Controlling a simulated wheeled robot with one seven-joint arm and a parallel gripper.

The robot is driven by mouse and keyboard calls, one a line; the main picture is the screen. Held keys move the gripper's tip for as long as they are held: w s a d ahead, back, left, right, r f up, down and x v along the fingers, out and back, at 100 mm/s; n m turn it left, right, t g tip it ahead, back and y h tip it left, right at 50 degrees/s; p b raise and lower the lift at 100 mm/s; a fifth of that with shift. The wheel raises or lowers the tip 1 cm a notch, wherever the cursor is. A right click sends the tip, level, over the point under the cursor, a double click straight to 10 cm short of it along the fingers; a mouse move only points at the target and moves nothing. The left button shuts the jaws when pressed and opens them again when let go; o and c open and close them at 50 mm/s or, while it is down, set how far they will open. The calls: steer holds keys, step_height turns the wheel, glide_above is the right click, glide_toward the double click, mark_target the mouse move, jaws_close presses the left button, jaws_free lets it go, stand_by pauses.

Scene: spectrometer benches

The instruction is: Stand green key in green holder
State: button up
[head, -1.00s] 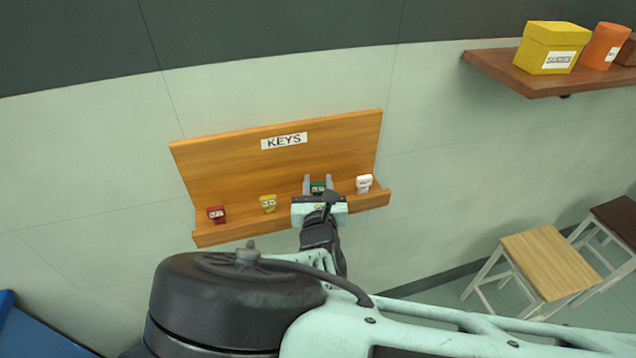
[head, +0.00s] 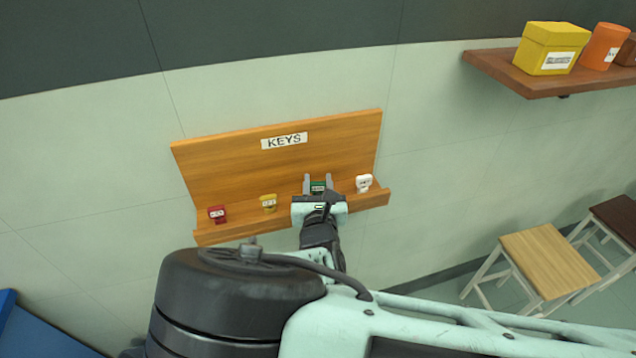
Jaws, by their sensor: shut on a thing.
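The green key (head: 318,186) is at the wooden key shelf (head: 230,165), between the red and white keys' ends of the row. My gripper (head: 318,182) reaches to the shelf from below and is shut on the green key, with one grey finger on each side of it. The lower part of the key is hidden behind my gripper. I cannot tell whether it still touches the shelf. No green holder can be made out in this view.
A red key (head: 217,213), a yellow key (head: 268,202) and a white key (head: 363,183) stand on the shelf, the white one close right of my gripper. A wall shelf (head: 530,86) holds a yellow box (head: 547,50) and an orange container (head: 604,46). A wooden stool (head: 552,262) stands lower right.

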steer(key=shift+f+b, duration=0.3)
steer(key=shift+f, duration=0.25)
steer(key=o, duration=0.7)
steer(key=shift+s+d+p, duration=0.1)
steer(key=shift+s+p, duration=1.5)
steer(key=shift+s, duration=3.9)
steer(key=s+d+m+g+h+b, duration=0.3)
steer(key=d+m+g+h, duration=0.2)
steer(key=d+m, duration=0.25)
steer(key=s+d+m+g+h+b, duration=0.3)
steer(key=d+m+g+h, duration=0.25)
steer(key=d+m, duration=0.2)
steer(key=s+r+m+g+y+b, duration=0.2)
steer(key=s+m+y+b, duration=0.1)
steer(key=s+m, duration=0.1)
steer(key=s+a+r+m+g+y+b, duration=0.1)
steer(key=s+r+m+g+y+b, duration=0.1)
steer(key=s+m+g+y, duration=0.1)
steer(key=s+r+m+g+y+b, duration=0.2)
steer(key=s+m+y+b, duration=0.1)
steer(key=s+m, duration=0.3)
steer(key=shift+s+a+r+g+y+b, duration=0.25)
steer(key=shift+y+b, duration=0.1)
steer(key=shift+y, duration=0.5)
